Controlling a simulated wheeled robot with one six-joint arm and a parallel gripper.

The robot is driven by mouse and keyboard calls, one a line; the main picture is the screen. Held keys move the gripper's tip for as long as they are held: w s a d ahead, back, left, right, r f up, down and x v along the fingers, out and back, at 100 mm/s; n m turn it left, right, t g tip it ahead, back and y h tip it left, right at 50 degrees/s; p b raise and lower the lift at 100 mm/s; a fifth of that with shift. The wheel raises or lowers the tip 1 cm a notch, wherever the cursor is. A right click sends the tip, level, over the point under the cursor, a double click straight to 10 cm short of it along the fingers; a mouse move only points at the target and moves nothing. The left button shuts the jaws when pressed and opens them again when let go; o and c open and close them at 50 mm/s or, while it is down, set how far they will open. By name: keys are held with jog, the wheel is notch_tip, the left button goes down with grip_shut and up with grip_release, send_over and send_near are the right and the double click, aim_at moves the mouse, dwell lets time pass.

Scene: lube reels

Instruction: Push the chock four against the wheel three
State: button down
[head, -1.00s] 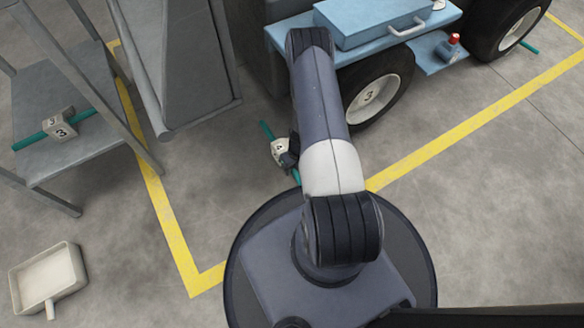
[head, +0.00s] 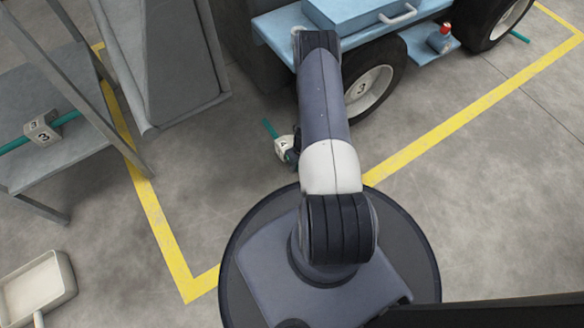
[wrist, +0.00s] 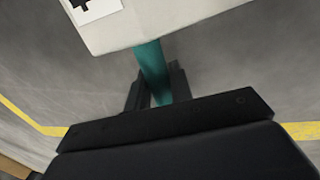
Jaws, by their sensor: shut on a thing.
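Chock four (head: 284,148) is a cream block marked 4 with a teal bar through it. In the head view it is left of and nearer to me than wheel three (head: 366,90), a black tyre with a pale hub marked 3. A gap of bare floor shows between them. In the wrist view the chock (wrist: 165,18) fills the top, and its teal bar runs down between the fingers. My gripper (wrist: 157,88) is shut on that bar. In the head view my arm covers most of the gripper and part of the wheel's left side.
The blue cart body (head: 350,12) overhangs above wheel three. A grey panel frame (head: 165,60) and a shelf (head: 75,150) with a chock marked 3 (head: 42,130) stand left. A cream pan (head: 35,285) lies at lower left. Yellow lines (head: 160,225) mark the floor.

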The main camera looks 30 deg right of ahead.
jog(key=shift+w+d+b, duration=0.1)
jog(key=shift+d+b, duration=0.2)
jog(key=shift+d, duration=1.75)
jog(key=c, duration=1.2)
grip_release()
jog(key=shift+f, duration=0.1)
jog(key=shift+o, duration=0.2)
